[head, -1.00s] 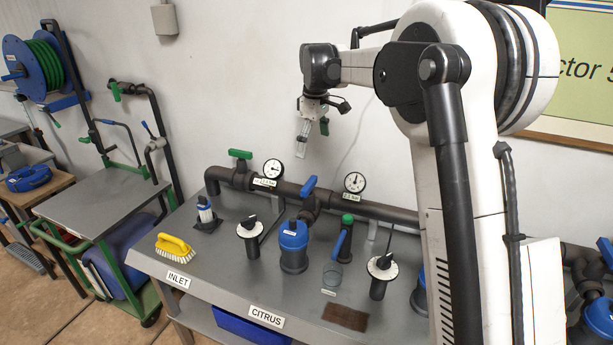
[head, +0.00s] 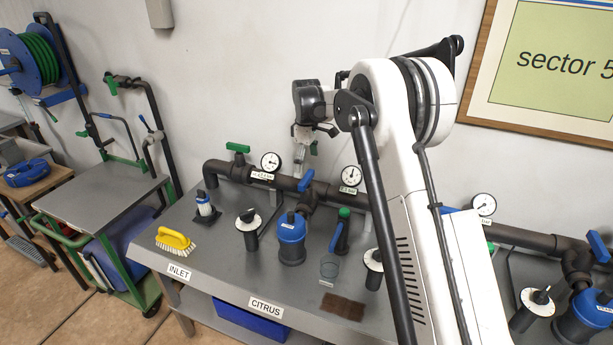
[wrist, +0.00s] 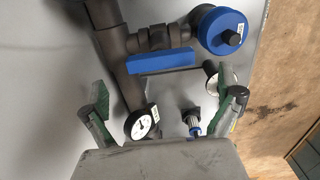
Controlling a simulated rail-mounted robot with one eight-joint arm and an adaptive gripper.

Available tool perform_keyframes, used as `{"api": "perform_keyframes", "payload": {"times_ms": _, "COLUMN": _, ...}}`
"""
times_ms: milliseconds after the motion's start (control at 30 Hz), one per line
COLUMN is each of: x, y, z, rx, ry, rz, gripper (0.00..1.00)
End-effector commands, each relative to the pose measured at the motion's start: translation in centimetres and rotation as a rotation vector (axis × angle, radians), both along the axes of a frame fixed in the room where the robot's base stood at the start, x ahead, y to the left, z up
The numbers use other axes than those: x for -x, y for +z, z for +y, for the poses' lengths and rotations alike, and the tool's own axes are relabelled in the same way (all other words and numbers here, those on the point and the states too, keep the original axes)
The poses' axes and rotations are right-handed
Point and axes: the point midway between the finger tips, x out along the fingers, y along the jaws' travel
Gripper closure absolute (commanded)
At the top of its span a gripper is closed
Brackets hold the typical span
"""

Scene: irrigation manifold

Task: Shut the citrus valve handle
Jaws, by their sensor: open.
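The citrus valve handle (head: 306,180) is a blue lever on the dark manifold pipe, behind the blue filter (head: 291,240) above the CITRUS label. In the wrist view the blue handle (wrist: 162,63) lies lengthwise beside the short branch that runs to the blue filter cap (wrist: 225,30), square to the main pipe. My gripper (head: 301,158) hangs above and near the handle in the head view. In the wrist view my gripper (wrist: 163,98) is open, its green-padded fingers wide apart and empty. The handle lies beyond the fingertips, with no contact visible.
Pressure gauges (head: 270,162) (head: 350,177) stand along the pipe. A green-handled inlet valve (head: 237,147) is at left. My arm hides part of the right side.

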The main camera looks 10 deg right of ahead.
Motion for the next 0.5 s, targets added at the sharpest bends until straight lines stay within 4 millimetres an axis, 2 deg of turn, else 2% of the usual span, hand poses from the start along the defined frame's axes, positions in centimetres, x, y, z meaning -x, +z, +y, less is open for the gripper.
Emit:
{"api": "perform_keyframes", "payload": {"times_ms": 200, "x": 0.0, "y": -3.4, "z": 0.0, "rx": 0.000, "ry": 0.000, "rz": 0.000, "gripper": 0.00}}
{"api": "perform_keyframes", "payload": {"times_ms": 500, "x": 0.0, "y": -5.3, "z": 0.0, "rx": 0.000, "ry": 0.000, "rz": 0.000, "gripper": 0.00}}
